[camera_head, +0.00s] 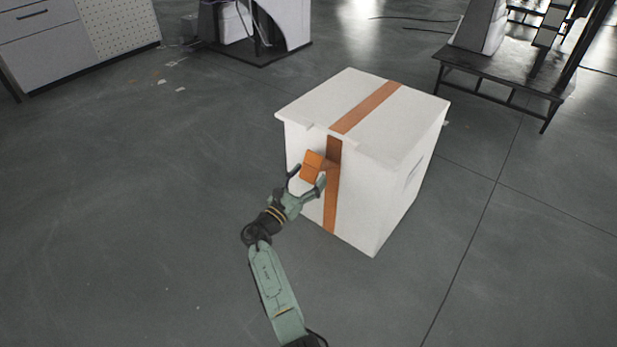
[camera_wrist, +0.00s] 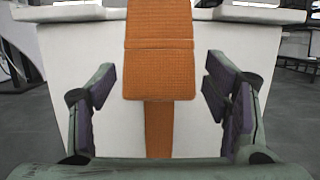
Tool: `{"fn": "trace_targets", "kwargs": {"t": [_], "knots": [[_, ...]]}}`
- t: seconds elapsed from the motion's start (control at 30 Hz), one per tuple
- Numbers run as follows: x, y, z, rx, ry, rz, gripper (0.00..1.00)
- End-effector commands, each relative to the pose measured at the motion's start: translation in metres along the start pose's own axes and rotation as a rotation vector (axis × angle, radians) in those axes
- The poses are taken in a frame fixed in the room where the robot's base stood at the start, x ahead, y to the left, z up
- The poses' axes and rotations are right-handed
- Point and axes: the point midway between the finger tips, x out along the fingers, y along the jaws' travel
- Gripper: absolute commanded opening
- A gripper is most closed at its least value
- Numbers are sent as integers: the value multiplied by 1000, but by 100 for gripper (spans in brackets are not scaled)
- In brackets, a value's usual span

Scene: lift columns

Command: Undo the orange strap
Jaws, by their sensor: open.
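An orange strap (camera_head: 366,106) runs over the lid and down the front of a white box (camera_head: 400,125). A wider orange piece of the strap (camera_head: 312,166) stands out from the box front, just below the lid edge. In the wrist view this strap piece (camera_wrist: 159,70) hangs in the middle, with the narrower strap (camera_wrist: 158,130) behind it on the box front. My gripper (camera_head: 307,182) is at the box front, by the wider piece. In the wrist view its fingers (camera_wrist: 160,98) are open, one on each side of the strap piece, with gaps to both.
The box stands on a grey floor (camera_head: 140,220) with free room around it. A dark low stand (camera_head: 500,80) is at the back right. A white machine on a dark base (camera_head: 262,50) is behind, and a cabinet (camera_head: 50,45) is at the back left.

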Motion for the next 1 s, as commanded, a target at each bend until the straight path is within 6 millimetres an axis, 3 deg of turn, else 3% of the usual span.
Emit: {"fn": "trace_targets", "kwargs": {"t": [0.27,0.7,1.0], "knots": [[3,1,12,4,-3,0,70],[23,0,86,3,-2,-1,70],[26,0,98,0,-1,0,70]]}}
